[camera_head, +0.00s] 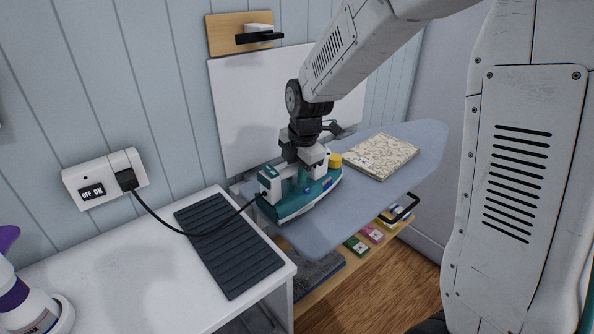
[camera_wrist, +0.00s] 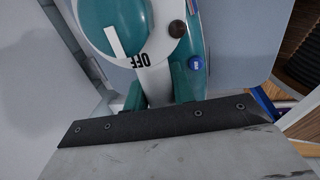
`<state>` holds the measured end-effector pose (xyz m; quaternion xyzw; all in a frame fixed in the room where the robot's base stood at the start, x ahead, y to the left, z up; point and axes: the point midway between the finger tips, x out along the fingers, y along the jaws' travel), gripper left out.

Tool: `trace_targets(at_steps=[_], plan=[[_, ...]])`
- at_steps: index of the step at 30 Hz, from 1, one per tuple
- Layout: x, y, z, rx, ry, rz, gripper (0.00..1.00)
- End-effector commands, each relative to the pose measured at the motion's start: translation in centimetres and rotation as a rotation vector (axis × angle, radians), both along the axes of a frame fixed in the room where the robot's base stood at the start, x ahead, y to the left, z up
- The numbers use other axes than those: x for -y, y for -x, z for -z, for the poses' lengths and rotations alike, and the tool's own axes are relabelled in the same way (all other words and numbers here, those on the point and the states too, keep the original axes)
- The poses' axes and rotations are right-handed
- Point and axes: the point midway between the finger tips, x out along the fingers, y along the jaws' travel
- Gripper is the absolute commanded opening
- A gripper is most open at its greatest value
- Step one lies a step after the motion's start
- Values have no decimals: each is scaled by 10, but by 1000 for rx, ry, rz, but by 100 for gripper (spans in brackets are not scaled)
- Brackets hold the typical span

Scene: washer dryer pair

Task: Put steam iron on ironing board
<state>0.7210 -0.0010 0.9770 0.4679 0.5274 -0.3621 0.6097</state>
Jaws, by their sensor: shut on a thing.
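The teal and white steam iron (camera_head: 290,200) is at the near left end of the grey-blue ironing board (camera_head: 312,236). My gripper (camera_head: 305,165) is above it and shut on its handle. In the wrist view the iron (camera_wrist: 192,95) fills the middle, with an OFF marking and a blue button, close beyond my gripper's dark edge. The iron looks roughly level over the board; whether its sole touches the board is hidden. Its black cord runs left to the wall socket (camera_head: 105,180).
A patterned folded cloth or book (camera_head: 381,157) and a small yellow object (camera_head: 335,160) are on the board. A dark ribbed mat (camera_head: 228,245) lies on the white counter (camera_head: 130,265) at left. A purple and white bottle (camera_head: 25,300) stands front left. A shelf with small boxes (camera_head: 357,245) is below the board.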

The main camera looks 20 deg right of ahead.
Motion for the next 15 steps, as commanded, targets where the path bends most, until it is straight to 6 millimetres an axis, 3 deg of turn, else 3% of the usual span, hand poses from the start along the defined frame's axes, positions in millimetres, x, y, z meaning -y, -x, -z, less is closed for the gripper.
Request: trace_targets(at_steps=[15], plan=[[0, -1, 6, 3, 0, 0, 0]])
